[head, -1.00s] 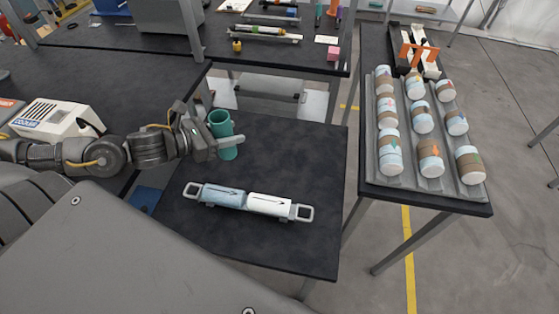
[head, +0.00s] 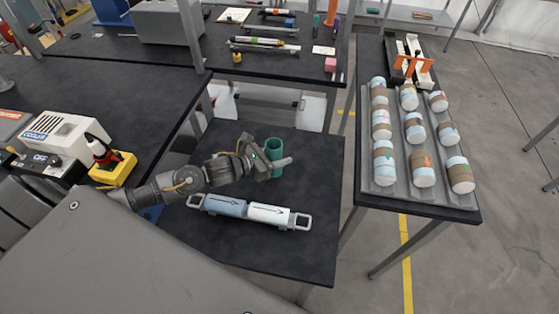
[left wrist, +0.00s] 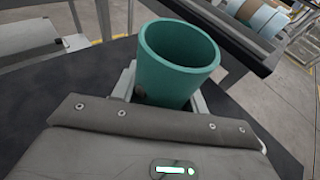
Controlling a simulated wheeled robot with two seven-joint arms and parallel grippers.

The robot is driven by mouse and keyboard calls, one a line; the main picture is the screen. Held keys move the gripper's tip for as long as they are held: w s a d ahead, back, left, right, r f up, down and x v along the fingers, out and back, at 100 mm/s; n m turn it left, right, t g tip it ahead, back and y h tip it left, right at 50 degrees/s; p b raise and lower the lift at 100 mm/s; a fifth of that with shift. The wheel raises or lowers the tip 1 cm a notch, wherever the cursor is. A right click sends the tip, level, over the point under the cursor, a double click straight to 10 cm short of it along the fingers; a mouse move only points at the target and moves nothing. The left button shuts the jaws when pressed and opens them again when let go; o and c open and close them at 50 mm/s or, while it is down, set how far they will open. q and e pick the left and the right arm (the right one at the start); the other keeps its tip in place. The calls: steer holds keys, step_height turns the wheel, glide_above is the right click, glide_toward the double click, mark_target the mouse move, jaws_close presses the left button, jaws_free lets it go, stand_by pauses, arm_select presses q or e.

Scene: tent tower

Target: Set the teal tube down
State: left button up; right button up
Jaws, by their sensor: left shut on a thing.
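The teal tube (head: 274,152) is upright and open at the top, at the far part of the small dark table (head: 262,268). My left gripper (head: 270,162) is shut on the tube, with its fingers on either side of it. In the left wrist view the tube (left wrist: 178,62) stands between the two fingers and its hollow inside shows. Its lower end is hidden by my gripper there, so I cannot tell whether it touches the table. My right gripper is in neither view.
A blue and white cylinder with end handles (head: 248,210) lies on the near part of the same table. A grey rack (head: 400,190) with several banded cylinders is on the right table. A yellow-based tool (head: 112,168) and a white box (head: 62,136) are at left. The small table's right side is clear.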

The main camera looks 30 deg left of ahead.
arm_select(q)
steer(key=f, duration=0.3)
steer(key=shift+w+d+f, duration=0.1)
steer(key=shift+w+d, duration=0.1)
steer(key=shift+f, duration=0.2)
steer(key=shift+f, duration=0.2)
steer(key=o, duration=1.1)
steer(key=shift+o, duration=0.2)
